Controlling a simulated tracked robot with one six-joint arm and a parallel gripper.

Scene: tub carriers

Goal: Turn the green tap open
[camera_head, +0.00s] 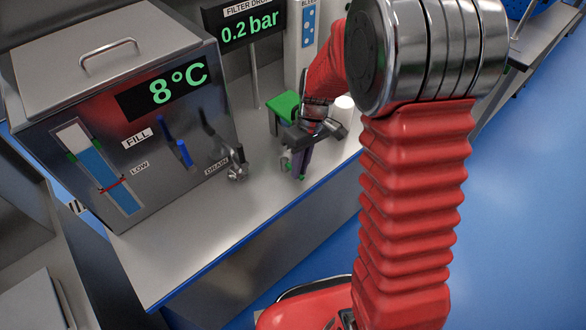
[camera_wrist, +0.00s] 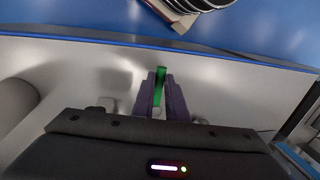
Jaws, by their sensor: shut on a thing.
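The green tap handle (camera_wrist: 160,88) shows in the wrist view as a narrow green bar. It stands between the two purple fingers of my gripper (camera_wrist: 162,78), which are shut on it. In the head view my gripper (camera_head: 298,166) is low over the steel counter, to the right of the drain fitting. There only a small bit of green shows beside the fingers. The rest of the tap is hidden by my gripper, so I cannot tell how far its handle is turned.
A steel tank (camera_head: 65,75) reading 8°C stands at the left, with a blue-handled lever (camera_head: 184,152) and a drain tap (camera_head: 237,168). A display (camera_head: 246,28) reads 0.2 bar. The counter's front (camera_head: 215,235) is clear.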

